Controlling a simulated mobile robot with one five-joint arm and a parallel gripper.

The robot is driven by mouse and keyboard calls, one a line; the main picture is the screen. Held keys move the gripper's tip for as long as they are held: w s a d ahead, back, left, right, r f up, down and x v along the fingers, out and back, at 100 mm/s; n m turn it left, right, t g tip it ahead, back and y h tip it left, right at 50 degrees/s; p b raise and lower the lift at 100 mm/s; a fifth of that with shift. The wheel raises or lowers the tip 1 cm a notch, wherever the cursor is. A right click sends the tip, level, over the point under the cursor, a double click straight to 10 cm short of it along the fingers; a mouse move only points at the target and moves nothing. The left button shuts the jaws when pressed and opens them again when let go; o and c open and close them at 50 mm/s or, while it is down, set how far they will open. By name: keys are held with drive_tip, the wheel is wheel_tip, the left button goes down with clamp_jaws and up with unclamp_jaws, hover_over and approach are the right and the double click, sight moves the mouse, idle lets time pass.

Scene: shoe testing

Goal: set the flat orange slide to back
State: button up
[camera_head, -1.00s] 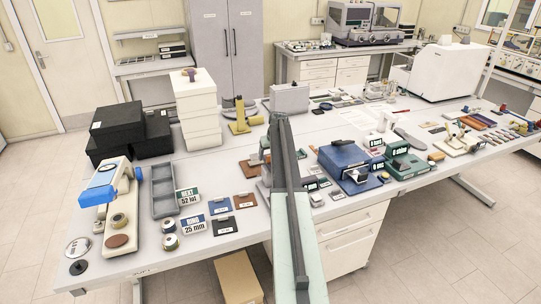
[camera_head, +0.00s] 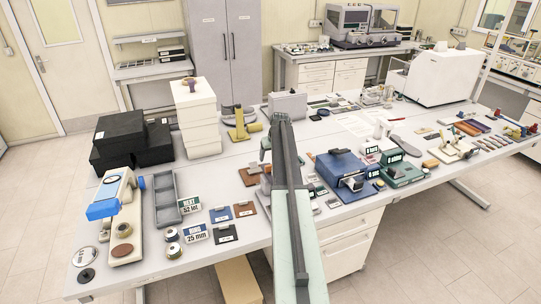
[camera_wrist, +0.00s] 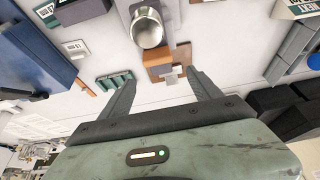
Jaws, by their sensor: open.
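A flat orange-brown piece (camera_wrist: 160,57) with a small pale grey tab on it lies ahead of my gripper in the wrist view. It may be the orange slide; I cannot tell for sure. In the head view an orange-brown piece (camera_head: 248,176) shows just left of my arm, partly hidden by it. My gripper (camera_wrist: 160,79) is open and empty, its two fingers spread either side of the near end of the orange-brown piece, above the bench. I cannot tell any contact. In the head view my arm hides most of the gripper.
A shiny metal cylinder (camera_wrist: 147,27) stands close beyond the orange-brown piece. A blue machine (camera_head: 343,172) stands right of my arm. A grey tray (camera_head: 166,199), signs and flat samples lie to the left. A white box stack (camera_head: 198,112) stands farther back.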

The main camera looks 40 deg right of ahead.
sight(270, 166)
drive_tip(key=b+x, duration=0.5)
drive_tip(key=s+b+x, duration=0.1)
drive_tip(key=b+x, duration=0.1)
drive_tip(key=shift+a+f, duration=0.15)
drive_tip(key=shift+f, duration=0.4)
drive_tip(key=shift+r, duration=0.15)
drive_tip(key=shift+c, duration=0.3)
clamp_jaws()
drive_tip(key=shift+w, duration=0.1)
